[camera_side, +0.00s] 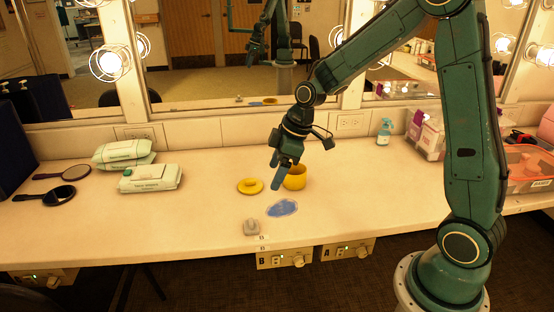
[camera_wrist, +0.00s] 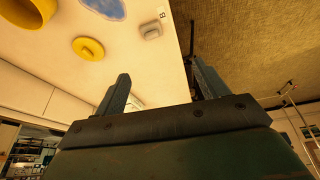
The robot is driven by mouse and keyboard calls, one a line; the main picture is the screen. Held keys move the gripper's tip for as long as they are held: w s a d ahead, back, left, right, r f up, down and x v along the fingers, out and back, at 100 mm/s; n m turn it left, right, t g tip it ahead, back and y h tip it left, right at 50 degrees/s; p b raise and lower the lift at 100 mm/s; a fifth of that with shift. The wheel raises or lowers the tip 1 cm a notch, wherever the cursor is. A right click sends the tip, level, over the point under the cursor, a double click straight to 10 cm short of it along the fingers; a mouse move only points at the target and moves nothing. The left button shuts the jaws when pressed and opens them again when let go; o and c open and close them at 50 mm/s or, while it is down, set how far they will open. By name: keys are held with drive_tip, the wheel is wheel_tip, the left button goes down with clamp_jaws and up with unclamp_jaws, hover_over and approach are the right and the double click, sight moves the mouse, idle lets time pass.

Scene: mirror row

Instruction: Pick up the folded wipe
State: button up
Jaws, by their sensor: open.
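A small pale grey, rounded square thing, which looks like the folded wipe (camera_side: 251,226), lies near the counter's front edge. It also shows at the top of the wrist view (camera_wrist: 151,31). My gripper (camera_side: 278,182) is open and points down above the counter, between the yellow lid and the yellow pot in the side view. It is behind and above the wipe, apart from it. In the wrist view, my two fingers (camera_wrist: 160,70) stand apart with nothing held between them.
A flat blue patch (camera_side: 282,208) lies right of the wipe. A yellow lid (camera_side: 250,186) and a yellow pot (camera_side: 296,179) are behind it. Wipe packs (camera_side: 150,178) and dark round hand mirrors (camera_side: 59,195) lie left. A blue bottle (camera_side: 384,132) stands at the back right.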

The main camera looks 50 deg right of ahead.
drive_tip(key=n+y, duration=0.1)
approach(253, 220)
drive_tip(key=shift+x, duration=2.3)
drive_tip(key=shift+a+f, duration=0.1)
drive_tip(key=shift+a, duration=0.1)
drive_tip(key=shift+x, duration=2.45)
drive_tip(key=shift+d, duration=0.15)
drive_tip(key=c, duration=1)
drive_tip(key=shift+c, duration=0.2)
wheel_tip(253, 220, up, 20)
